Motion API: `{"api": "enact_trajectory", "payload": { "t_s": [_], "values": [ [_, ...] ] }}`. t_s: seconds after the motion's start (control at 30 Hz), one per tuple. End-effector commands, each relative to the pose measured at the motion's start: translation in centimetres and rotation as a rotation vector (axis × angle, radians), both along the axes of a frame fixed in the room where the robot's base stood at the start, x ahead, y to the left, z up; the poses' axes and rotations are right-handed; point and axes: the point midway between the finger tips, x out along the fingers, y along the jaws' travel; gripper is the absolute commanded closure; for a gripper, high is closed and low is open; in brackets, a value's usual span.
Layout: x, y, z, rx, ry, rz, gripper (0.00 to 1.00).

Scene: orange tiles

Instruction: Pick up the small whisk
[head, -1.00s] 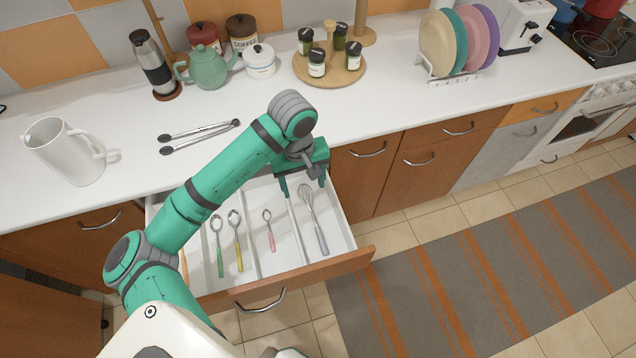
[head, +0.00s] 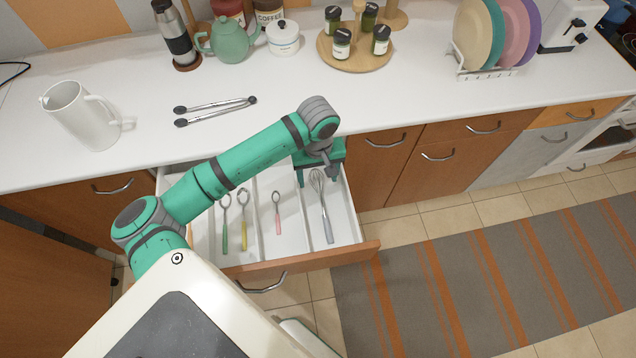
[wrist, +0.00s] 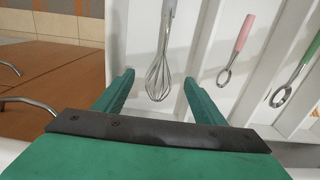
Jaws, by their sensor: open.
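The small whisk (head: 321,200) has a grey handle and a wire head. It lies in the rightmost compartment of the open drawer (head: 318,261), with its wire head toward the counter. It also shows in the wrist view (wrist: 160,66), with its wire head between and beyond the fingertips. My gripper (head: 319,180) is above the whisk's head end and partly covers the view there. In the wrist view my gripper (wrist: 158,85) is open, with its two green fingers apart and nothing held between them.
Spoons with green, yellow and pink handles (head: 277,217) lie in compartments to the left, split by white dividers. The white counter (head: 230,150) edge is just behind the drawer. Tongs (head: 215,110) and a white pitcher (head: 80,118) stand or lie on the counter.

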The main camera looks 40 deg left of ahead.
Motion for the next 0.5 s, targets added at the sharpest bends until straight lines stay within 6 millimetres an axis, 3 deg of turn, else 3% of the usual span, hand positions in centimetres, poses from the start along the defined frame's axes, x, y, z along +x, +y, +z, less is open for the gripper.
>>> {"api": "enact_trajectory", "payload": {
  "t_s": [0.17,0.43,0.5],
  "values": [
    [0.0,0.0,-1.8,0.001,0.001,0.001,0.36],
    [0.0,0.0,-2.1,0.001,-0.001,0.001,0.36],
    [0.0,0.0,-2.1,0.001,-0.001,0.001,0.50]
  ]
}}
